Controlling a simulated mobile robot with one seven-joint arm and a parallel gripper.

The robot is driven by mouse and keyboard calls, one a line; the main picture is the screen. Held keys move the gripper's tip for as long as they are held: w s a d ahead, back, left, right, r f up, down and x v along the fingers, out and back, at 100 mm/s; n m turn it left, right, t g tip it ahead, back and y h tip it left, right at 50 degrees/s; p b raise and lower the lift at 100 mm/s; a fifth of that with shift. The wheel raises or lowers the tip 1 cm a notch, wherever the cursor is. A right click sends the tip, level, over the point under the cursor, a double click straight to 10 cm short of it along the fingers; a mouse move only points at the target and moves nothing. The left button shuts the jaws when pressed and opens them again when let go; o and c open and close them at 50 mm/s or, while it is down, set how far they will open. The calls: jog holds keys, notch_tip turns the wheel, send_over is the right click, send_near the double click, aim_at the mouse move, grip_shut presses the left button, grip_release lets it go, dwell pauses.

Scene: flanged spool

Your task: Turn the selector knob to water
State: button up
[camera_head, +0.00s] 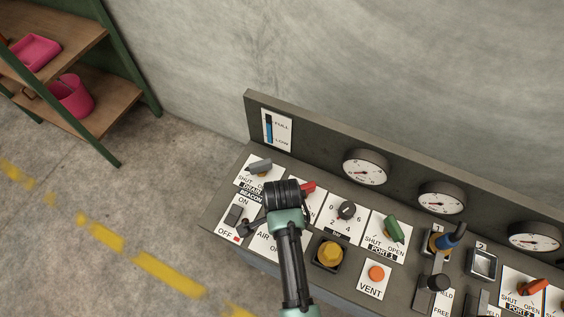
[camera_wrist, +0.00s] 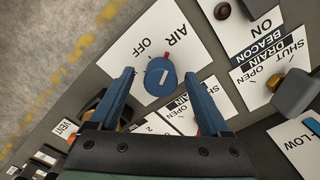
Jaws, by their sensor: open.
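I see no WATER label. My gripper (camera_wrist: 159,75) is open, with one blue finger on each side of the knob and gaps at both sides; contact is not visible. In the head view my wrist hides the knob, and part of the AIR/OFF plate (camera_head: 264,245) shows beside it.
A grey drain handle (camera_head: 259,166) and the beacon switch (camera_head: 234,215) are close by. A yellow button (camera_head: 330,254), a numbered dial (camera_head: 346,210) and a green port handle (camera_head: 393,229) stand to the right. Gauges line the back panel. Shelves (camera_head: 75,85) stand at far left.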

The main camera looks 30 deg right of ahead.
jog(key=shift+f, duration=0.45)
grip_shut()
